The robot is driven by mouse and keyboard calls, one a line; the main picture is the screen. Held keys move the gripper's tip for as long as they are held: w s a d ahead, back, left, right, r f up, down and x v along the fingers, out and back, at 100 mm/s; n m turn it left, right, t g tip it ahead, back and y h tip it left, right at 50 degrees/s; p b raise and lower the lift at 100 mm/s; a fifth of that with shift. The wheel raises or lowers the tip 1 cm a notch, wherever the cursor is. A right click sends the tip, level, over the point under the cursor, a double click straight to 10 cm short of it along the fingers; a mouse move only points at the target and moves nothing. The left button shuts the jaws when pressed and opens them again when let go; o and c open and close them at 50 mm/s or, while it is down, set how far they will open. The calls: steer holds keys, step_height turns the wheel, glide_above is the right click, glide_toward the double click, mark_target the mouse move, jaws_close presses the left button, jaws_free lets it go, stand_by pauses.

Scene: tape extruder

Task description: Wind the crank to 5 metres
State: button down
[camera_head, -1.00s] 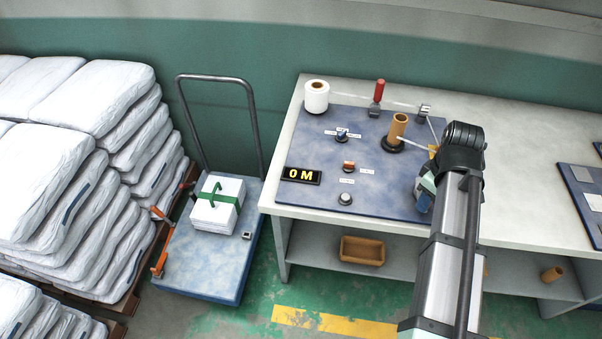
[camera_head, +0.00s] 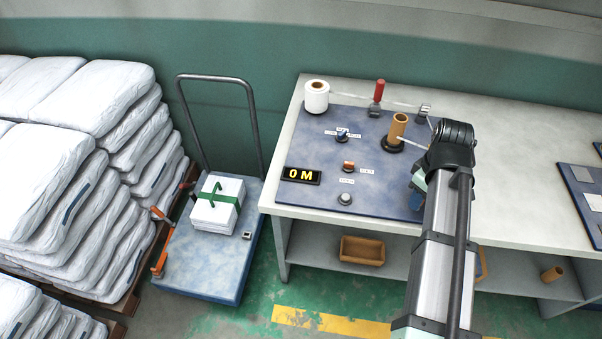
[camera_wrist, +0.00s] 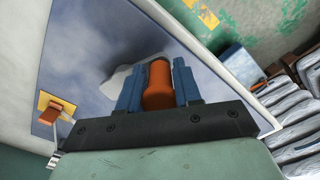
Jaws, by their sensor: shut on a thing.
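The crank handle is an orange upright grip (camera_wrist: 158,85) between the blue fingers of my gripper (camera_wrist: 158,78) in the wrist view. My gripper is shut on it. In the head view my arm hides the crank and most of the gripper, at the right end of the blue board (camera_head: 260,200). The black display (camera_head: 301,175) reads 0 M in yellow. A brown core tube (camera_head: 397,127) stands on a dark round base. A white tape roll (camera_head: 316,97) stands at the board's back left corner, with a tape strip running right from it.
A red-handled part (camera_head: 379,91) and a small guide (camera_head: 423,110) stand along the back. A blue switch (camera_head: 342,134), an orange switch (camera_head: 348,166) and a grey button (camera_head: 345,198) sit on the board.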

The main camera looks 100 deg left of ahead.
steer(key=shift+s+a, duration=0.55)
steer(key=shift+s, duration=0.25)
steer(key=shift+s+a, duration=0.6)
steer(key=shift+a, duration=0.25)
steer(key=shift+s+a, duration=0.3)
steer(key=shift+a, duration=0.5)
